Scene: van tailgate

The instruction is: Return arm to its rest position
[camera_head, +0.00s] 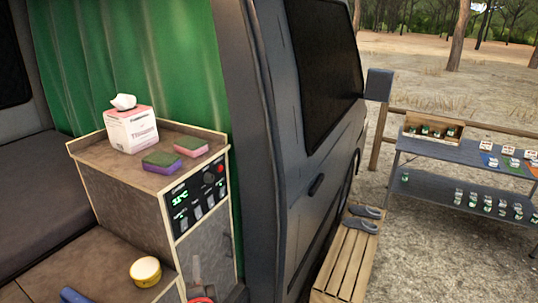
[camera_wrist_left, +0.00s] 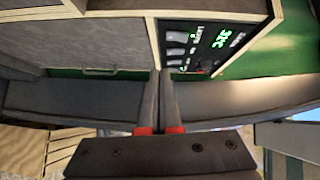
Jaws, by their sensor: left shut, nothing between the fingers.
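My left gripper (camera_head: 200,288) shows only in part at the bottom edge of the head view, in front of the cabinet (camera_head: 120,205). A red part of it is visible there. In the left wrist view, the two dark fingers of the left gripper (camera_wrist_left: 165,76) are pressed together with nothing between them. They point toward the cabinet front and its control panel (camera_wrist_left: 205,45). I cannot tell how far the fingertips are from the cabinet. My right gripper is in neither view.
The control panel also shows in the head view (camera_head: 200,198). A tissue box (camera_head: 131,129), a green-purple sponge (camera_head: 162,160) and a pink-purple sponge (camera_head: 191,147) sit on the cabinet. A yellow tub (camera_head: 145,271) stands lower. Outside are a slatted bench (camera_head: 345,262) and a display table (camera_head: 465,152).

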